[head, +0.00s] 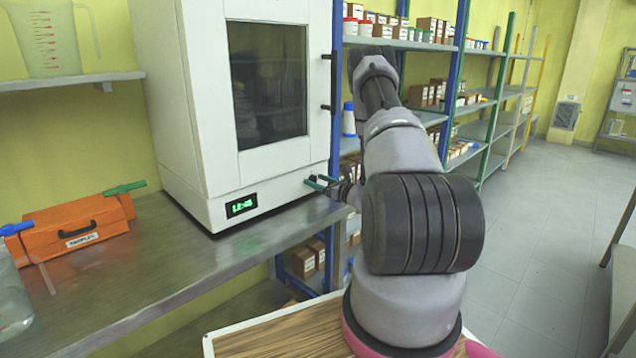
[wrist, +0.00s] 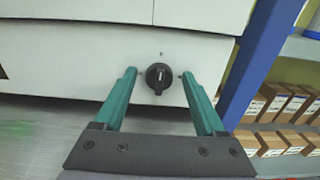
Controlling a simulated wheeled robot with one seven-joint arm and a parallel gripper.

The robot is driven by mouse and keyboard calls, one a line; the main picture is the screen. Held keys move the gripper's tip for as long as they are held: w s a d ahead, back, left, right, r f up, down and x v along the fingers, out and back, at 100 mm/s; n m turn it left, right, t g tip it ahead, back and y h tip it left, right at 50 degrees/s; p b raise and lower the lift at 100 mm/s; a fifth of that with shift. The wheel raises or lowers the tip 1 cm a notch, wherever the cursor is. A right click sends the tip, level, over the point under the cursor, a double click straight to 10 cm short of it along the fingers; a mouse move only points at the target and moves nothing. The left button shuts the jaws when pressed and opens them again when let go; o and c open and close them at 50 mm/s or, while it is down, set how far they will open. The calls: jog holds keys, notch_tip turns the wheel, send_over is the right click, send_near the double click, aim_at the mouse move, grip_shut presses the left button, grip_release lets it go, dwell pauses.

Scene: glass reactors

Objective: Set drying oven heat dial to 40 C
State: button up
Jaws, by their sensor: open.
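The white drying oven (head: 200,120) stands on a metal bench, with a dark door window and a green lit display (head: 241,205) low on its front. Its black heat dial (wrist: 159,78) shows in the wrist view, with a pale mark on its raised grip, roughly upright. I cannot read any scale around it. My gripper (head: 317,184) is at the lower right of the oven front. In the wrist view my gripper (wrist: 158,78) is open, its two green fingers on either side of the dial with gaps on both sides. I cannot tell whether the fingertips reach the dial's depth.
An orange case (head: 80,232) labelled as samples lies on the metal bench (head: 165,270) to the left. A blue shelf post (wrist: 255,60) stands close right of the gripper, with boxes (wrist: 275,105) on the shelf. Bench space before the oven is clear.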

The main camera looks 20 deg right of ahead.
grip_shut()
jog(key=shift+m, duration=0.3)
jog(key=m, duration=0.3)
jog(key=shift+d+m, duration=0.1)
jog(key=shift+m, duration=0.2)
jog(key=m, duration=0.4)
jog(key=shift+f+m, duration=0.1)
jog(key=shift+m, duration=0.2)
jog(key=m, duration=0.4)
jog(key=shift+d+m, duration=0.1)
jog(key=shift+m, duration=0.2)
jog(key=shift+f+m, duration=0.15)
jog(key=shift+m, duration=2.05)
